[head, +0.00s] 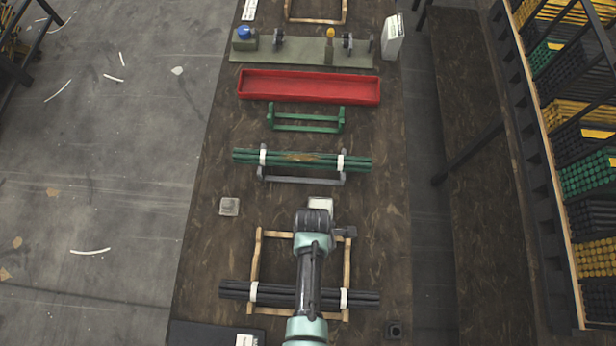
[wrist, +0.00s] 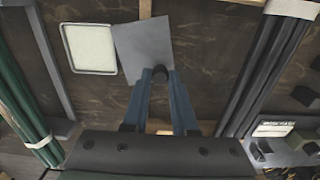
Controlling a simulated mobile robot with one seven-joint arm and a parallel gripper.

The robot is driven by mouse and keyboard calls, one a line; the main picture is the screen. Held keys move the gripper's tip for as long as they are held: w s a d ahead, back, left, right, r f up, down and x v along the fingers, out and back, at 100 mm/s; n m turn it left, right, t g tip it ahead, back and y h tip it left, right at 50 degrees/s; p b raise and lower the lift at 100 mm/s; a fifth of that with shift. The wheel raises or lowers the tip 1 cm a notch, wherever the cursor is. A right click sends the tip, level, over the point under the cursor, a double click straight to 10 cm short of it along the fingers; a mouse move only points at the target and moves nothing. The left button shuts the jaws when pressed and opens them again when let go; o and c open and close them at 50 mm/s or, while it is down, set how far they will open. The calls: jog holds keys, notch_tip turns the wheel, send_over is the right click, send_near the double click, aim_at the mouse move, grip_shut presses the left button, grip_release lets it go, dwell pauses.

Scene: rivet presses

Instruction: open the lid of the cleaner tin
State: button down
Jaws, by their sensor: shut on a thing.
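The cleaner tin (wrist: 90,48) shows in the wrist view as a pale, rounded square with a light rim. Its pale top also shows in the head view (head: 321,204), just beyond my wrist. A flat grey square lid (wrist: 143,42) stands out at the tin's right side in the wrist view, slightly askew and meeting the tin's edge. My gripper (wrist: 160,76) has its blue fingers closed together on a dark knob at the lid's near edge. In the head view my arm hides the fingers and most of the lid.
A dark rod bundle (head: 231,290) lies across a wooden frame (head: 256,248) under my arm. A green rod bundle (head: 301,160) on a grey rack lies beyond. A small grey box (head: 229,206) stands left. The bench right of the wooden frame is mostly clear.

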jog(key=shift+s+d+n, duration=0.15)
jog(key=shift+d+n, duration=0.05)
jog(key=shift+n, duration=0.2)
jog(key=c, duration=0.7)
grip_release()
jog(key=shift+r, duration=0.1)
notch_tip(320, 180, up, 13)
dwell(0.7)
